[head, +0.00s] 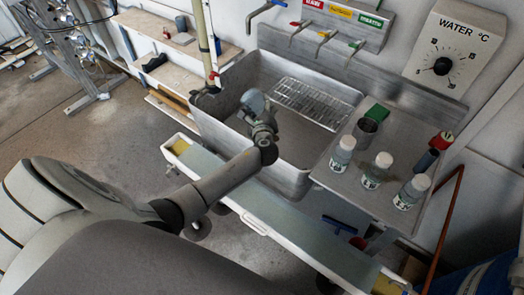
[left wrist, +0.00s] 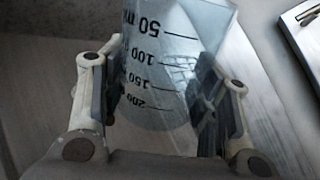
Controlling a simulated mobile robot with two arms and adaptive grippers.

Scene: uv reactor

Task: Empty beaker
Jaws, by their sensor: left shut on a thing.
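My left gripper (head: 262,122) is shut on a clear beaker (head: 253,101) and holds it over the sink basin (head: 230,90). In the left wrist view the beaker (left wrist: 172,75) sits between the two fingers of the gripper (left wrist: 158,90), with marks from 50 to 200 running down the picture. The beaker looks tilted in the head view. I cannot tell whether liquid is in it. My right gripper does not show.
A wire rack (head: 312,103) lies at the sink's right. Taps (head: 318,46) line the back wall.

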